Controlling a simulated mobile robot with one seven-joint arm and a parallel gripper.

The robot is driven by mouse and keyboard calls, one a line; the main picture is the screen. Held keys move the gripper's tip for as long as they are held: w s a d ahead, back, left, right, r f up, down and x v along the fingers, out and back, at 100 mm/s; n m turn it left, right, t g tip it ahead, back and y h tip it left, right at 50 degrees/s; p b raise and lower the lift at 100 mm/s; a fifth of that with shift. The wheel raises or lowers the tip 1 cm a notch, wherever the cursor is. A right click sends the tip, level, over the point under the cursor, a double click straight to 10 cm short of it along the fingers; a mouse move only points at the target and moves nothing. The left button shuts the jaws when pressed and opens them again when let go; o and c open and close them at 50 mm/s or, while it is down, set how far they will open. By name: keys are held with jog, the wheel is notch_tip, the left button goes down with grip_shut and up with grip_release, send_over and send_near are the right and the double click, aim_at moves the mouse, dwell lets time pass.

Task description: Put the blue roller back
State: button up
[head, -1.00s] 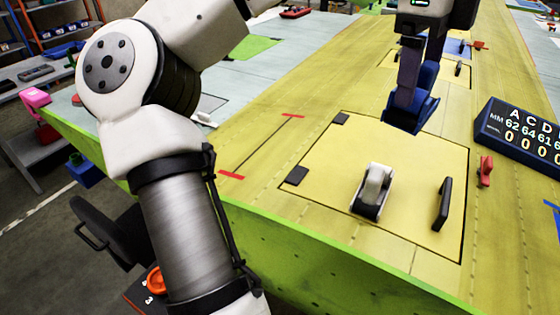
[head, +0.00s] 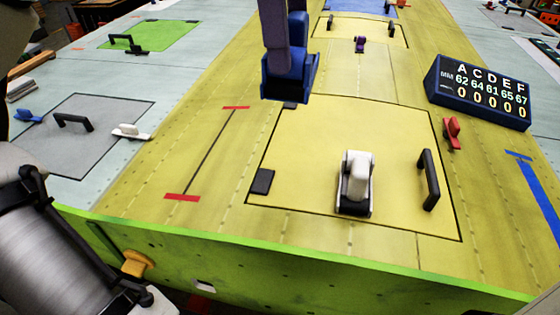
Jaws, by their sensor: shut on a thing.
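The blue roller (head: 290,78) hangs in my gripper (head: 275,40) at the top middle of the head view, above the yellow wing skin. My gripper is shut on it; the gripper's upper part is cut off by the picture edge. The roller appears clear of the surface, though its exact height cannot be told. Below and to the right, a white roller (head: 355,185) stands on the yellow square panel (head: 310,150).
A black handle (head: 429,180) and dark pads (head: 262,181) are on the panel. A red clamp-like piece (head: 452,133) and a dark number board (head: 478,92) stand right. A red-ended line (head: 208,150) lies left. Grey and green panels with handles (head: 73,122) lie farther left.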

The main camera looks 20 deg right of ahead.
notch_tip(320, 180, down, 17)
jog(key=shift+w+f+p, duration=0.1)
jog(key=shift+f+p, duration=0.05)
jog(key=shift+p, duration=0.3)
jog(key=shift+f+b, duration=0.55)
jog(key=shift+b, duration=0.05)
jog(key=o, duration=0.9)
jog(key=shift+o, duration=0.2)
jog(key=shift+r, duration=0.1)
jog(key=shift+r+p, duration=0.65)
jog(key=shift+p, duration=0.15)
jog(key=shift+a+r+b, duration=0.1)
jog(key=shift+r+b, duration=0.25)
jog(key=shift+b, duration=0.05)
jog(key=r, duration=0.7)
jog(key=a+r+b, duration=0.1)
jog(key=r, duration=0.2)
jog(key=shift+w+r, duration=0.3)
jog(key=shift+r, duration=0.1)
